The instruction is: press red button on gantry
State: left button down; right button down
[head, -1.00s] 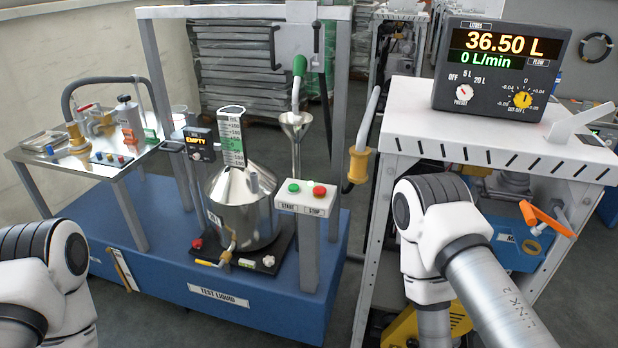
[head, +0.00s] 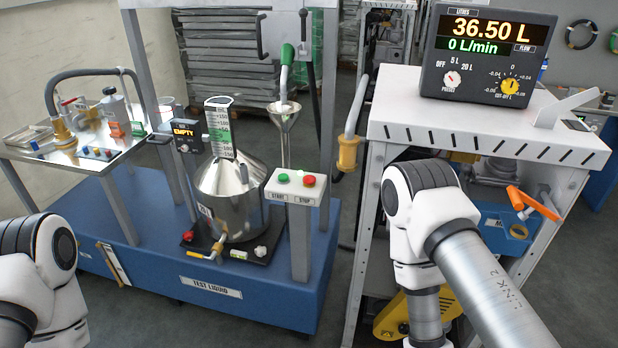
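The red button (head: 309,181) sits on the right of a white control box (head: 297,188), above the STOP label. The green START button (head: 283,178) is to its left. The box stands on a grey post at the front right of the blue gantry base (head: 250,297). Nothing touches the red button. My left arm shows at the lower left and my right arm at the lower right, in front of the white cabinet. Neither gripper shows in the head view.
A steel vessel (head: 226,195) with a scale neck stands left of the box. A funnel (head: 284,112) hangs behind it. A white cabinet (head: 480,120) with a display unit (head: 487,55) reading 36.50 L stands at the right. Grey floor shows between gantry and cabinet.

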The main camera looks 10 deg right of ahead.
aim_at(309, 180)
jog(key=i+j+z, duration=0.35)
jog(key=j, duration=0.2)
jog(key=i+j+z, duration=0.2)
jog(key=j, duration=0.15)
jog(key=i+j+z, duration=0.15)
jog(key=j, duration=0.2)
jog(key=i+j+z, duration=0.2)
jog(key=j, duration=0.15)
jog(key=k, duration=0.05)
